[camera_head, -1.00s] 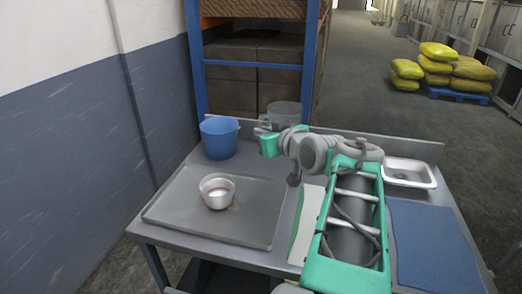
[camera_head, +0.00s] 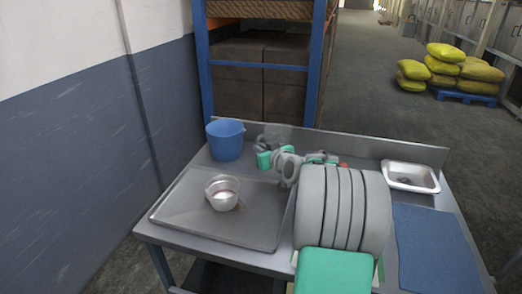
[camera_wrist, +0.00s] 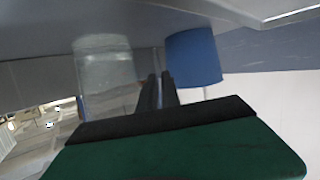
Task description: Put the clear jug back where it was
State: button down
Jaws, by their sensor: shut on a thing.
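The clear jug (camera_head: 278,132) stands at or just above the back of the table, right of the blue bucket (camera_head: 225,140). Whether its base touches the table is hard to tell. My gripper (camera_head: 263,150) is at the jug's near side, shut on it, apparently by its handle. In the wrist view, the see-through jug (camera_wrist: 104,68) is left of the dark fingers (camera_wrist: 158,90), and the blue bucket (camera_wrist: 193,58) is right of them. The fingers hide the held part.
A white basin (camera_head: 411,177) and a blue mat (camera_head: 430,240) are on the right. A raised ledge (camera_head: 370,147) runs along the table's back.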

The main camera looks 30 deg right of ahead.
jog(key=shift+f, duration=0.1)
jog(key=shift+f, duration=0.15)
jog(key=c, duration=1.6)
grip_release()
jog(key=shift+o, duration=0.2)
jog(key=b+v, duration=0.1)
jog(key=v, duration=1.1)
